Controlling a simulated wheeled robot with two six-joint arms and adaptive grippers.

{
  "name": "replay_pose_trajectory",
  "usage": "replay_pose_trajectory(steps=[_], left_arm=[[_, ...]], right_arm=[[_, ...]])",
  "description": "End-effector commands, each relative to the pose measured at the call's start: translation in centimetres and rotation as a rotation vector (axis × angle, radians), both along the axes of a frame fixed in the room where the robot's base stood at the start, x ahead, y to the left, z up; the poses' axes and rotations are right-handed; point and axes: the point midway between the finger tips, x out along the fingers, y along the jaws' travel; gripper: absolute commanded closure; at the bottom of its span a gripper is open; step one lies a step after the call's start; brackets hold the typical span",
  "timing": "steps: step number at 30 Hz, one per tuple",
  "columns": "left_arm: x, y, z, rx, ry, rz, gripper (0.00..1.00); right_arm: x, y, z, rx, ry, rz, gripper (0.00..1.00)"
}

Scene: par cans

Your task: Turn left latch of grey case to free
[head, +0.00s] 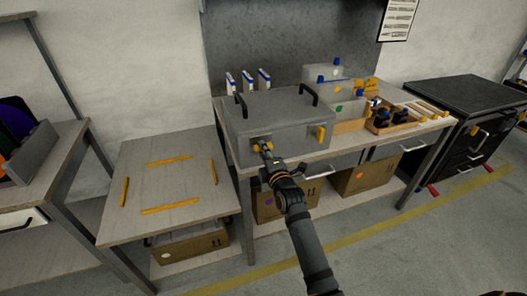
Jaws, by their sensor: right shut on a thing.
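The grey case (285,125) stands on the workbench, with two black handles on top. Its left latch (256,140) is yellow, on the front face near the left end, and mostly hidden behind my right gripper. Its right latch (320,133) is yellow and stands upright on the front face. My right gripper (264,147) reaches up from below and is shut on the left latch. How far the left latch is turned cannot be told. My left gripper is not in view.
A lower table (185,181) with yellow tape marks stands empty at left. White-and-blue items (247,80) stand behind the case. Right of it are a light grey box (323,72) and a wooden tray (398,124) with dark parts. Cardboard boxes (366,177) sit underneath.

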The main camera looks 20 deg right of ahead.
Motion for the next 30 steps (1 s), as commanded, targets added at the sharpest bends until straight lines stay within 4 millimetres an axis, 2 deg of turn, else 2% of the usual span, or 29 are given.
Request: replay_pose_trajectory(steps=[15, 16, 20, 30], left_arm=[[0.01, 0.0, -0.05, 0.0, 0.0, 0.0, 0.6], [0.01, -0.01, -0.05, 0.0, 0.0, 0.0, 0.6], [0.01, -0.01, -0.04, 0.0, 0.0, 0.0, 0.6], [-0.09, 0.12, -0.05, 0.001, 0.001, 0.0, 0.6]], right_arm=[[-0.02, 0.02, -0.2, -0.016, 0.003, 0.0, 1.0], [-0.02, 0.02, -0.2, -0.016, 0.003, 0.0, 0.81], [-0.02, 0.02, -0.16, -0.015, 0.002, 0.0, 0.64], [-0.3, 0.0, -0.12, -0.014, 0.002, 0.0, 0.62]])
